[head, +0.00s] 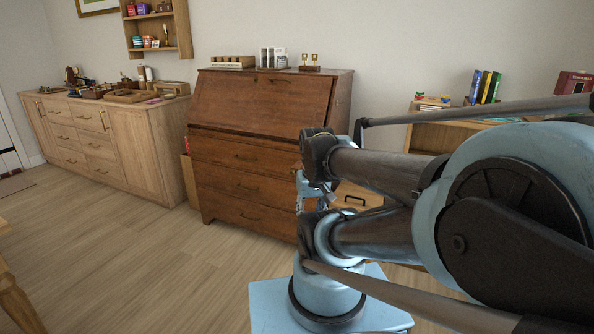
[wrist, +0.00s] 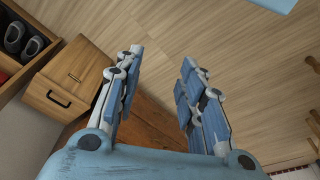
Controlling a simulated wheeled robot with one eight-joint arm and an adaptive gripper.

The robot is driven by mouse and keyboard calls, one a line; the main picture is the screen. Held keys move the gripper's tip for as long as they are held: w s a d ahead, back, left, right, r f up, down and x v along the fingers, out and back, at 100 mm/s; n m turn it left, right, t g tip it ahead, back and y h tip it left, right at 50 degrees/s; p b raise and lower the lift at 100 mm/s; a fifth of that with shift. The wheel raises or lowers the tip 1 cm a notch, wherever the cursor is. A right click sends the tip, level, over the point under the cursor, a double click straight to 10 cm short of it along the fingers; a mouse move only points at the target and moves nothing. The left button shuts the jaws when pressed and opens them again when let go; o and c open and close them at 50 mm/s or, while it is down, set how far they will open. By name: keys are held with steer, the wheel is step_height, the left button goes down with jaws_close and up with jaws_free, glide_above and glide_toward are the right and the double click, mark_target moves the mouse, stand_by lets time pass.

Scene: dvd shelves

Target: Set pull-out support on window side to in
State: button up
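The brown wooden bureau (head: 245,160) stands against the back wall in the head view. Its slanted front is closed, with drawers below. I cannot make out a pull-out support on it, and my arm hides part of its right side. No window is in view, so I cannot tell which side is the window side. In the wrist view my gripper (wrist: 162,57) has its two blue fingers spread apart with nothing between them. A reddish-brown wooden surface (wrist: 150,125), likely the bureau, shows behind the fingers, apart from the fingertips as far as I can tell.
A long light-wood sideboard (head: 130,142) with small items stands left of the bureau. A low bookshelf (head: 430,137) is at the right. A light-wood drawer unit (wrist: 72,82) and dark shoes (wrist: 14,37) show in the wrist view.

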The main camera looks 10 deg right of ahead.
step_height(320, 180, up, 15)
steer(key=m+g, duration=0.2)
steer(key=m, duration=0.5)
glide_above(292, 170)
step_height(292, 170, down, 16)
steer(key=shift+f, duration=0.1)
steer(key=shift+c, duration=0.2)
steer(key=shift+a, duration=0.1)
jaws_close()
